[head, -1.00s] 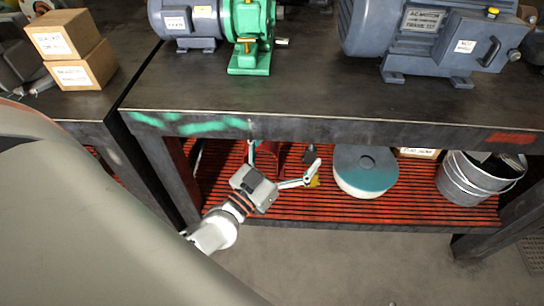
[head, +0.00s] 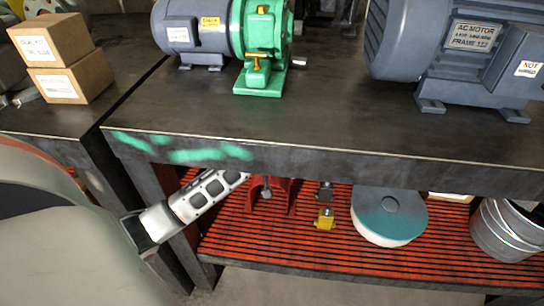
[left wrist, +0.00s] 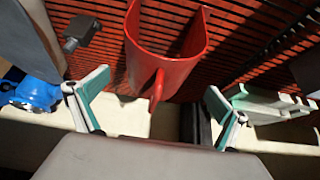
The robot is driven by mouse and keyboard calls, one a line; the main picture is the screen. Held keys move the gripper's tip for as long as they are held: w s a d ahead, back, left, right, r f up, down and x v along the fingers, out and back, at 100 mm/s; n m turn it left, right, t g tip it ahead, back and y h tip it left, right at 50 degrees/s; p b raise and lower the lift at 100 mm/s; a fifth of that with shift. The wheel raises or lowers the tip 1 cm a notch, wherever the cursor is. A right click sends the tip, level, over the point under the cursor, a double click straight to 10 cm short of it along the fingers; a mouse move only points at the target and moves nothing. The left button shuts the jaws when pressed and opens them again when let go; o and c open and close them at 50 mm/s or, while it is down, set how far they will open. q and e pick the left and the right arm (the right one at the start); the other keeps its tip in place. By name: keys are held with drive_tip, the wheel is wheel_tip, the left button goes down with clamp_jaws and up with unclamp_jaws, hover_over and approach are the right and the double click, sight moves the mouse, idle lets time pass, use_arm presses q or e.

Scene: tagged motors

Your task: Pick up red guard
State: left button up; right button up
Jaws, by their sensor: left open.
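The red guard (head: 281,187) stands on the red slatted lower shelf (head: 300,245), under the table's front edge, which hides its upper part in the head view. In the left wrist view the guard (left wrist: 168,68) is a red U-shaped shell with a small tab at its near end. My left gripper (left wrist: 158,83) is open, with one green-tipped finger on each side of the guard's near end. Nothing is held between the fingers. In the head view my left arm reaches under the table edge and the gripper is hidden. My right gripper is not in view.
A yellow part (head: 325,218) and a dark part (head: 324,191) sit right of the guard. A teal-topped round drum (head: 388,215) and a metal bucket (head: 507,235) stand farther right. The tabletop edge (head: 300,163) overhangs the shelf. Motors stand on top.

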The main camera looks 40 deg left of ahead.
use_arm(q)
drive_tip(key=f, duration=0.1)
drive_tip(key=f+b, duration=0.1)
drive_tip(key=f, duration=0.1)
drive_tip(key=shift+w+a, duration=0.15)
drive_tip(key=shift+w, duration=0.2)
drive_tip(key=b+x, duration=0.1)
drive_tip(key=x, duration=0.1)
drive_tip(key=b+x, duration=0.2)
drive_tip(key=shift+w+a+f, duration=0.1)
drive_tip(key=shift+w+f, duration=0.1)
drive_tip(key=shift+w, duration=0.2)
drive_tip(key=c, duration=1.5)
drive_tip(key=shift+r, duration=0.1)
drive_tip(key=shift+c, duration=1.1)
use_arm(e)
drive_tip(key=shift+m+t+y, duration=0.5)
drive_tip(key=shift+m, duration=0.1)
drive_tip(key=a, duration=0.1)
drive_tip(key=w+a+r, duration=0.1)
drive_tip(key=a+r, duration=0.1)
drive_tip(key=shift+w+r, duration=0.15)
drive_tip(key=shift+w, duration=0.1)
use_arm(q)
drive_tip(key=shift+r, duration=0.15)
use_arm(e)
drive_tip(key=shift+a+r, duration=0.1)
